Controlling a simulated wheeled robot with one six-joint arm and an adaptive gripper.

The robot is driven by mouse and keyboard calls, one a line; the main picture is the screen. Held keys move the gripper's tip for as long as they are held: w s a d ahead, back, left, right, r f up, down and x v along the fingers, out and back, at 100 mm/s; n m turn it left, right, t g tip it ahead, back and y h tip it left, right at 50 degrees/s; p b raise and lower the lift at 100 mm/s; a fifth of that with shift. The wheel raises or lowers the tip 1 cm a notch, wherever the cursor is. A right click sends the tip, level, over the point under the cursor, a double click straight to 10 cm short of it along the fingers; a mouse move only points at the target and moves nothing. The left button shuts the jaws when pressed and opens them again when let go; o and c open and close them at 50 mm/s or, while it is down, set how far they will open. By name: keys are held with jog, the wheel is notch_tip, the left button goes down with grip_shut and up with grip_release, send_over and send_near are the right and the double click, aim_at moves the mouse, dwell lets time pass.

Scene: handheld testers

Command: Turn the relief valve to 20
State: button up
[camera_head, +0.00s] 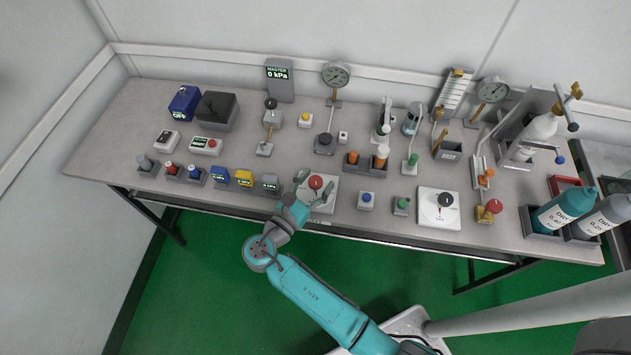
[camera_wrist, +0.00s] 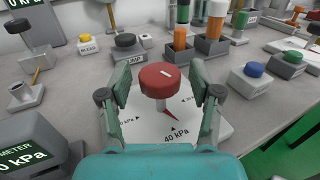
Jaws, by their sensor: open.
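A red round knob (camera_head: 316,182) stands on a white dial plate (camera_head: 331,206) near the front edge of the bench. In the wrist view the red knob (camera_wrist: 163,80) carries a white line on top. A red pointer below it points toward the lower right, near the 40 kPa mark on the plate (camera_wrist: 150,130); the other marks are partly hidden or too small to read surely. My gripper (camera_wrist: 160,95) is open, its fingers on either side of the knob with gaps visible. It also shows in the head view (camera_head: 314,190), at the plate.
A black knob on another white plate (camera_head: 428,218) stands to the right. Small blue (camera_head: 366,200) and green (camera_head: 401,205) button boxes lie between them. A row of handheld meters (camera_head: 244,179) is close on the left. The pump box (camera_wrist: 126,48) and tube holders stand behind.

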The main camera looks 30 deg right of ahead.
jog(key=c, duration=1.2)
jog(key=shift+o, duration=0.2)
jog(key=shift+t, duration=0.3)
jog(key=n+t+y, duration=0.5)
jog(key=shift+s+d+y, duration=0.1)
jog(key=shift+y, duration=0.3)
jog(key=n+t+y, duration=0.2)
jog(key=y, duration=0.1)
jog(key=shift+n, duration=0.3)
jog(key=shift+n+t+y, duration=0.6)
jog(key=shift+n+y, duration=0.6)
jog(key=shift+y, duration=0.6)
jog(key=shift+n+y, duration=0.6)
jog(key=shift+y, duration=0.4)
